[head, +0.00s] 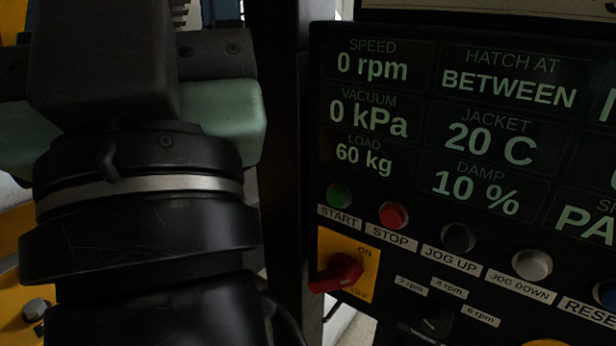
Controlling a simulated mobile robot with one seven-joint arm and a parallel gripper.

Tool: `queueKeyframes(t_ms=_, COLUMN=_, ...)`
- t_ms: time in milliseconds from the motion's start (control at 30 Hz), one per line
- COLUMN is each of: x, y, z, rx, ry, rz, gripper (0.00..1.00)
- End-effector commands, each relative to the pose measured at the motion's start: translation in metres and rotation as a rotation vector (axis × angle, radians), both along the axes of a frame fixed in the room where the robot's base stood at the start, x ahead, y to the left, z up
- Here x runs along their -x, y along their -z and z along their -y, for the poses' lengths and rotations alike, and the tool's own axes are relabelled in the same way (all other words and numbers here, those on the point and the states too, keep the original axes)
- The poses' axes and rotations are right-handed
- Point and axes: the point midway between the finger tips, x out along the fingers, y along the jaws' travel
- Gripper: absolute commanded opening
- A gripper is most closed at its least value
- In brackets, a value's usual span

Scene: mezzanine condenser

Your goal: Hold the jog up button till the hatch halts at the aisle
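The jog up button (458,238) is a dark round button above its JOG UP label on the black control panel at the right. The panel display (508,88) reads HATCH AT BETWEEN. What appears to be my gripper (222,118), a pale green and black hand, fills the upper left and is seen from behind, past my black wrist. Its fingers are hidden, so I cannot tell if they are open or shut. It appears well left of the button in the picture; no contact with the button shows. I cannot make out the hatch itself.
A green start button (340,195) and red stop button (393,215) sit left of jog up; a pale grey jog down button (532,264) sits right. A red rotary switch (336,273) on a yellow plate and a black speed knob (436,322) stick out below.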

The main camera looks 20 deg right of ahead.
Motion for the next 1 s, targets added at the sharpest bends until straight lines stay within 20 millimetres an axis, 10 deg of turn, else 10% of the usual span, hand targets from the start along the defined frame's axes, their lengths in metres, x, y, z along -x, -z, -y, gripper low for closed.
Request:
queueKeyframes(t_ms=367, x=0.0001, y=-0.0001, z=0.0000, rx=0.000, ry=0.000, rz=0.000, gripper=0.00)
queueKeyframes(t_ms=1000, x=0.0001, y=-0.0001, z=0.0000, rx=0.000, ry=0.000, rz=0.000, gripper=0.00)
